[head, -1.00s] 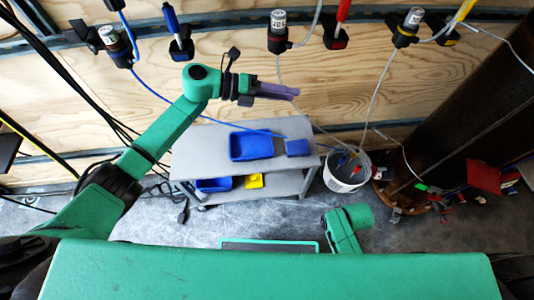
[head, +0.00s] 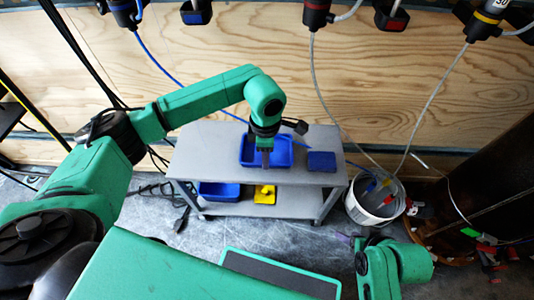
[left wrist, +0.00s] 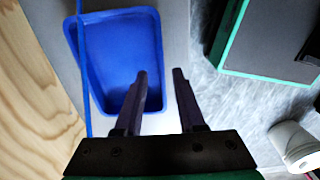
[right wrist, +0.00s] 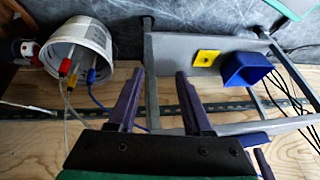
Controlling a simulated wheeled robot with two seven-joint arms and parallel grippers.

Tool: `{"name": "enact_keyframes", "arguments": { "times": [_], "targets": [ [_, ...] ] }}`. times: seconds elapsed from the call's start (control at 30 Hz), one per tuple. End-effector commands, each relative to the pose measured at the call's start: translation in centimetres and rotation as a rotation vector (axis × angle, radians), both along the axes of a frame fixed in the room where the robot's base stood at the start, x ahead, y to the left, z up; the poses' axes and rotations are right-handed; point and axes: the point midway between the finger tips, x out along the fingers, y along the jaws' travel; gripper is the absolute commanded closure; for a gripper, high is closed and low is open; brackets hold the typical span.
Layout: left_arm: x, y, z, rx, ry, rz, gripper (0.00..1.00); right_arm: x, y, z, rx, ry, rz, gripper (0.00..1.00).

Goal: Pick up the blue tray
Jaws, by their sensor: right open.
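A blue tray (head: 284,152) sits on the top shelf of a grey cart (head: 205,150). It looks empty. In the left wrist view the tray (left wrist: 115,50) lies up and left of the fingers. My left gripper (head: 266,160) points down over the tray and hides part of it in the head view. Height above the tray cannot be told.
The lower shelf holds another blue bin (head: 219,191) and a yellow item (head: 264,194). A white bucket (head: 375,200) with cables stands right of the cart. A blue hose crosses near the tray. A plywood wall (head: 240,60) stands behind.

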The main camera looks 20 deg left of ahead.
Motion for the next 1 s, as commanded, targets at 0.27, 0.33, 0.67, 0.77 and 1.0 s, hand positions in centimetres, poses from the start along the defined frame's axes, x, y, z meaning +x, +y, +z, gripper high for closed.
{"name": "enact_keyframes", "arguments": {
  "times": [0.27,0.33,0.67,0.77,1.0],
  "targets": [
    [-0.1,0.0,-2.9,-0.001,0.001,0.000,0.61,1.0,1.9,-1.2,0.060,-0.088,0.009,0.50],
    [-0.1,0.0,-2.9,-0.001,0.001,0.000,0.61,1.0,1.8,-1.2,0.059,-0.087,0.008,0.50],
    [-0.1,0.0,-2.9,-0.001,0.001,0.000,1.00,1.0,1.8,-1.2,0.059,-0.086,0.009,0.50],
    [-0.1,0.0,-2.9,-0.001,0.001,0.000,1.00,1.0,1.8,-1.2,0.059,-0.086,0.009,0.50],
    [-0.1,0.0,-2.9,-0.001,0.001,0.001,1.00,1.0,1.8,-1.2,0.059,-0.086,0.009,0.50]
  ]
}}
